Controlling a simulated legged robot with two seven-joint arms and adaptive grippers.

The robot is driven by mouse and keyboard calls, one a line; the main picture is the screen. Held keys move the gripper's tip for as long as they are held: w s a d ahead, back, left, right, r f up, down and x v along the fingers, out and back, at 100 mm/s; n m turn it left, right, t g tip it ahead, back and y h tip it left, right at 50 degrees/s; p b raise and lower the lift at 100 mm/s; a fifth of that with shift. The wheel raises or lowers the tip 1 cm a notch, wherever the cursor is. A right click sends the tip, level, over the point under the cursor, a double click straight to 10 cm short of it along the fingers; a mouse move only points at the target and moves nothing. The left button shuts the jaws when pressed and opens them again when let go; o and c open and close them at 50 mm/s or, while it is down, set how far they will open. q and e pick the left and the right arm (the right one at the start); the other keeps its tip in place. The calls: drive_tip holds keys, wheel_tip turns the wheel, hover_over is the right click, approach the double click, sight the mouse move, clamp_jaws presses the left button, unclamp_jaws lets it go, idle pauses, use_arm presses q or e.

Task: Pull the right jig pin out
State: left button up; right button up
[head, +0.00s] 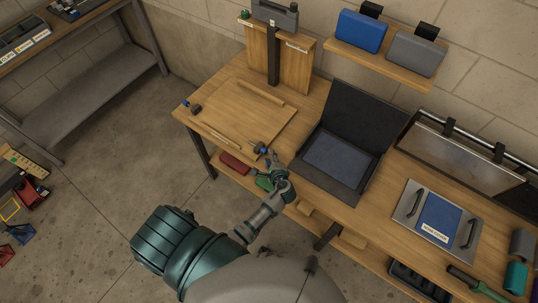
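A wooden board (250,112) lies on the left part of the workbench, with two thin wooden strips on it. My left gripper (268,163) is at the bench's front edge, right by this piece. Whether it touches the piece, and whether its fingers are open or shut, cannot be made out. My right gripper is not in view.
A black open case (345,113) stands just right of the board. Red (234,163) and green (264,183) items lie below the bench top near my gripper. A steel plate with handles (408,202) is further right.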

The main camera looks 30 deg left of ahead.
sight(265, 152)
use_arm(q)
drive_tip(key=shift+x, duration=1.15)
drive_tip(key=shift+s+a+f, duration=0.1)
drive_tip(key=shift+a+f, duration=0.1)
drive_tip(key=shift+a, duration=0.8)
drive_tip(key=shift+d, duration=0.1)
drive_tip(key=c, duration=0.4)
drive_tip(key=shift+d+r, duration=0.1)
drive_tip(key=shift+d, duration=0.1)
clamp_jaws()
drive_tip(key=shift+d, duration=0.4)
drive_tip(key=d, duration=0.3)
drive_tip(key=shift+s+d, duration=0.1)
drive_tip(key=shift+d, duration=0.4)
drive_tip(key=shift+o, duration=2)
unclamp_jaws()
drive_tip(key=shift+s+d, duration=0.1)
drive_tip(key=shift+d, duration=0.2)
drive_tip(key=v, duration=1.2)
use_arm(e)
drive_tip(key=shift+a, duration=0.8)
